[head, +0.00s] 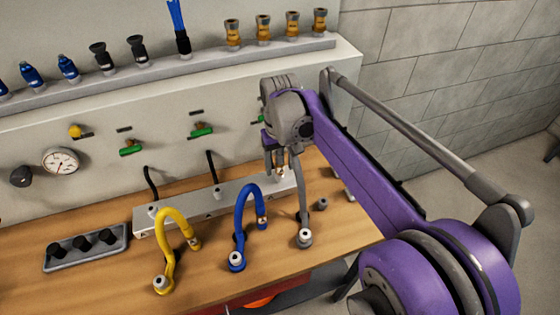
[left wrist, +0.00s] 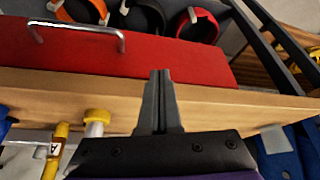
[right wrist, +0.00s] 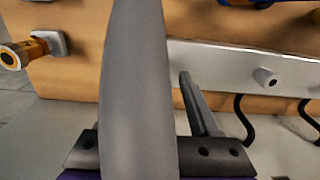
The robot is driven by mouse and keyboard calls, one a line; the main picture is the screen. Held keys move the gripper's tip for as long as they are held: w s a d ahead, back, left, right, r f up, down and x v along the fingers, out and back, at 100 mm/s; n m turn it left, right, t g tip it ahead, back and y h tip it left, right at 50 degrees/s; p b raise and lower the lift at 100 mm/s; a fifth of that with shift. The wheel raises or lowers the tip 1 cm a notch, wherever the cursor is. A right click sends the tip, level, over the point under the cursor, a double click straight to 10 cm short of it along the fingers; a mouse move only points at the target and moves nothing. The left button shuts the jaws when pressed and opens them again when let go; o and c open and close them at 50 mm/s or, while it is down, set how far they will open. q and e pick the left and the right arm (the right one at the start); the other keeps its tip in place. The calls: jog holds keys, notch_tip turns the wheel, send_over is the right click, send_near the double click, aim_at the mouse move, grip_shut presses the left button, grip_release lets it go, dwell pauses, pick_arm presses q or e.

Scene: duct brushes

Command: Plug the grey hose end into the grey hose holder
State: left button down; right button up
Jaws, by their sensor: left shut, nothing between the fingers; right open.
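The grey hose (head: 302,205) rises from its fitting on the wooden table, right of the blue hose, up to my right gripper (head: 275,157). My right gripper is open at the right end of the metal bar (head: 240,196). In the right wrist view the grey hose (right wrist: 140,90) runs upright across the middle, hiding one finger; the other finger shows to its right. The hose's free end cannot be made out clearly. I cannot tell for sure which fitting is the grey holder. My left gripper (left wrist: 160,100) is shut and empty by the table's front edge.
A yellow hose (head: 168,235) and a blue hose (head: 242,215) arch left of the grey one. A small grey piece (head: 322,203) stands to its right. A dark tray (head: 85,247) lies at left. A red drawer (left wrist: 130,55) is below the table edge.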

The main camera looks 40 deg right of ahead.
aim_at(280, 153)
dwell(0.4)
grip_shut()
jog(key=shift+r, duration=0.1)
dwell(1.4)
jog(key=shift+r+p, duration=2.3)
jog(key=shift+r, duration=0.65)
